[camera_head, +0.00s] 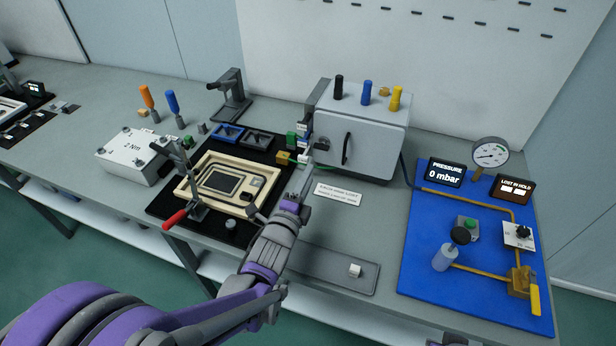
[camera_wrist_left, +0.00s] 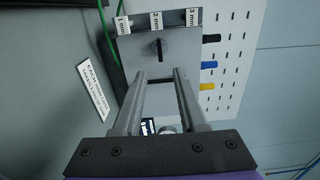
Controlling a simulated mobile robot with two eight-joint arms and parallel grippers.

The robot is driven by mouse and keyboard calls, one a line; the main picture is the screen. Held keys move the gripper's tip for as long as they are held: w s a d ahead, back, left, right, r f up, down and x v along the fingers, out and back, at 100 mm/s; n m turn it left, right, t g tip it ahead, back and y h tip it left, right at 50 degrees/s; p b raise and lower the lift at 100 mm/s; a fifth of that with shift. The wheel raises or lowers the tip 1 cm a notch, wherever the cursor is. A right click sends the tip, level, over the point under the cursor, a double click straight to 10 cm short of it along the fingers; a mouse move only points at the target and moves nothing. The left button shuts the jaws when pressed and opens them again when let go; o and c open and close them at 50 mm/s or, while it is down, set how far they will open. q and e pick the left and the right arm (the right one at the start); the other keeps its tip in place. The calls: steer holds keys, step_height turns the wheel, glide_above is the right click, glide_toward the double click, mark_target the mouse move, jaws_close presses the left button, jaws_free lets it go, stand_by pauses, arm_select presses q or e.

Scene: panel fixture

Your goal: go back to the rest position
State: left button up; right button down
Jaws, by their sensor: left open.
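My left arm comes in from the lower left in the head view. Its gripper (camera_head: 303,182) is over the bench, between the black fixture mat and the grey cabinet, pointing away from me. In the left wrist view the two fingers of the left gripper (camera_wrist_left: 161,76) are apart with nothing held between them. Beyond them is a pale face with a dark handle (camera_wrist_left: 159,48). I cannot tell whether the fingertips touch anything.
The grey cabinet (camera_head: 362,139) stands just beyond the gripper. The black mat (camera_head: 165,207) with a cream frame (camera_head: 187,187) and red-handled clamp (camera_head: 174,218) lies left. Right is a blue panel (camera_head: 417,262) with a gauge (camera_head: 490,154). A grey tray (camera_head: 325,267) lies near the front edge.

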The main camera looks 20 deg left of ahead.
arm_select(q)
steer(key=s+f+n+g+p, duration=0.1)
steer(key=s+n+g+p, duration=0.6)
steer(key=s+n+g, duration=0.5)
steer(key=s+n, duration=0.6)
steer(key=s, duration=0.6)
steer(key=shift+a+f+n+g+y, duration=0.2)
steer(key=shift+f+n+g+y, duration=0.1)
steer(key=shift+f, duration=0.05)
steer(key=shift+s, duration=0.1)
